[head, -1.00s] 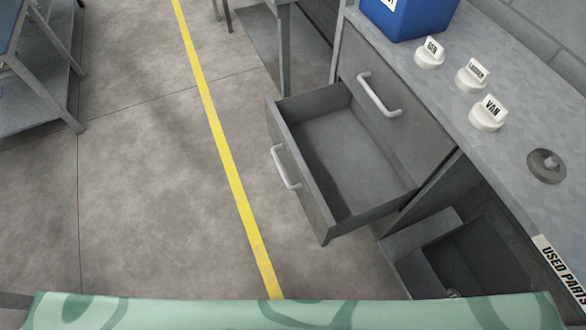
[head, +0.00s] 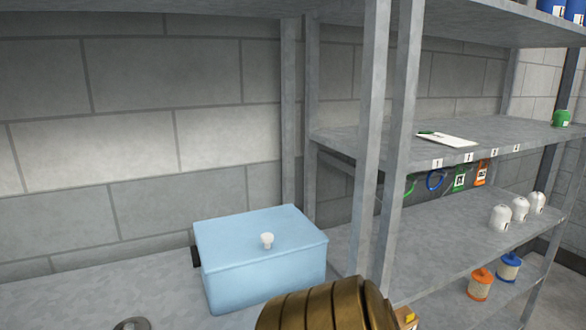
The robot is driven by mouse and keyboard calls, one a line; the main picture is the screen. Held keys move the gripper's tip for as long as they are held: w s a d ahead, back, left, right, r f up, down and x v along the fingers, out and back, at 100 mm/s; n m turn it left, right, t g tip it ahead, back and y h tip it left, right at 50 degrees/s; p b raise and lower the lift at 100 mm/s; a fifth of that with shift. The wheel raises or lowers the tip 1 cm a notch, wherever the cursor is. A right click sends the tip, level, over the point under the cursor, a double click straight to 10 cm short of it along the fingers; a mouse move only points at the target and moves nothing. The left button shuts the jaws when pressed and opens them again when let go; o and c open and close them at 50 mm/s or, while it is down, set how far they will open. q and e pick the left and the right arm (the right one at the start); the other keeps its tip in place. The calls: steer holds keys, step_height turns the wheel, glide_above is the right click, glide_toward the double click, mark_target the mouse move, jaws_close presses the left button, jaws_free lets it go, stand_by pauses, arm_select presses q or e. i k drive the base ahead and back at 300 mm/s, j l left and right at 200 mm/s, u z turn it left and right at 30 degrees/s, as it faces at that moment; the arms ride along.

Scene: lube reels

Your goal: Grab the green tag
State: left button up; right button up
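A green tag (head: 459,179) with a white label hangs below the edge of the middle shelf of the grey rack, right of centre in the head view. An orange tag (head: 481,172) with a white label hangs just right of it. A blue loop (head: 435,181) and a green loop (head: 410,187) hang to its left; the green loop is partly behind a rack post. Neither of my grippers is in view.
Rack posts (head: 375,140) stand left of the tags. A light blue lidded box (head: 265,260) sits on the bench. A ribbed brass-coloured cylinder (head: 325,308) fills the bottom middle. White domed pieces (head: 520,209) and orange and blue containers (head: 480,285) stand on lower shelves.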

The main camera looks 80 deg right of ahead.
mark_target(459, 177)
steer(key=z, duration=3.7)
steer(key=i+l+u, duration=0.15)
steer(key=u, duration=0.5)
steer(key=i+l+u, duration=0.1)
steer(key=l, duration=0.2)
steer(key=i+l+u, duration=0.25)
steer(key=l, duration=0.4)
steer(key=i+l+u, duration=0.1)
steer(key=l, duration=0.25)
steer(key=i+l+u, duration=0.1)
steer(key=l, duration=0.25)
steer(key=i, duration=0.1)
